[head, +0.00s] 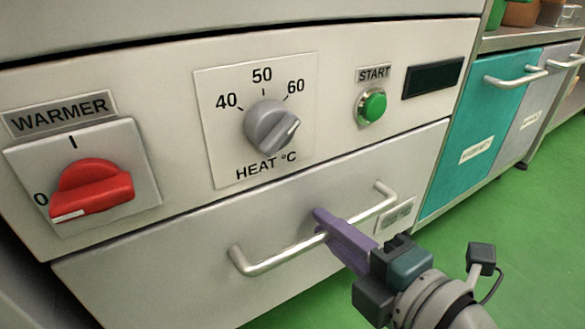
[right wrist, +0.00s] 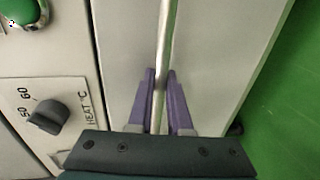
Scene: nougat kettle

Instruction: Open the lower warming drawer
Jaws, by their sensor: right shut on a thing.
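The lower warming drawer (head: 180,290) is the pale panel beneath the control panel, and its front looks flush with the cabinet. Its metal bar handle (head: 262,266) runs across the front; it also shows in the right wrist view (right wrist: 166,40). My right gripper (head: 330,228) has its purple fingers on either side of the bar, near the middle, and is shut on it. In the right wrist view the bar passes between the two fingertips (right wrist: 160,88). My left gripper is not in view.
Above the drawer are a red warmer switch (head: 92,188), a grey heat knob (head: 270,125) and a green start button (head: 372,104). A teal cabinet (head: 490,120) stands at the right. The green floor (head: 520,240) is clear there.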

